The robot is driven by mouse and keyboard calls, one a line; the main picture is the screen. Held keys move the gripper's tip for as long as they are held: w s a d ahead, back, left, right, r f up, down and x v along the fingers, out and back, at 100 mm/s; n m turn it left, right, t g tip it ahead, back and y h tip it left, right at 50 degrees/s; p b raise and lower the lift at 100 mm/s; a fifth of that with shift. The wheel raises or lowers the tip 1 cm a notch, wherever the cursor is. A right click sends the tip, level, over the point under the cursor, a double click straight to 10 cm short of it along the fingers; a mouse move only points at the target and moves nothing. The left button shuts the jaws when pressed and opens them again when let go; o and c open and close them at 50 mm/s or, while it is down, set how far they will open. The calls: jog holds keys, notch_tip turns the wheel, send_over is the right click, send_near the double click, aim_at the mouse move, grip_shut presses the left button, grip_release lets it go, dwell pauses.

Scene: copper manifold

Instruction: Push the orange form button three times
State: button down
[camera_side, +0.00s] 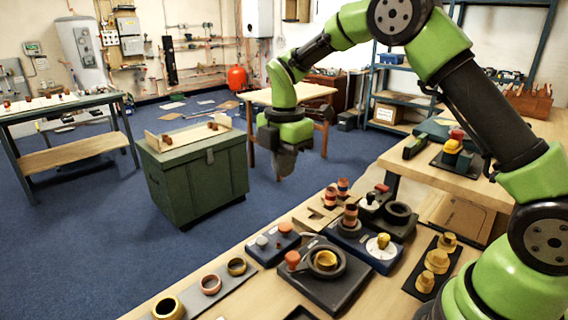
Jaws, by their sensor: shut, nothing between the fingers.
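My gripper (284,168) points down and is shut and empty. It hangs in the air above the area of the bench's far edge, clear of everything on the bench. An orange-red round-topped button (292,259) stands at the left of a dark square block (330,292), beside a brass ring (326,260) set in a dark round form. Another orange-red knob (286,228) sits on a blue plate (268,252) beside a grey knob (261,241). I cannot tell for certain which one is the orange form button. Nothing touches either one.
Loose rings (210,284) lie at left on a grey strip. Brass pieces (437,261) stand at right. The air around the gripper is free.

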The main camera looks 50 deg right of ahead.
aim_at(284, 224)
jog(key=shift+s+r, duration=0.1)
jog(key=shift+r, duration=0.8)
jog(key=shift+f, duration=0.1)
notch_tip(284, 224, down, 14)
jog(key=shift+r, duration=0.1)
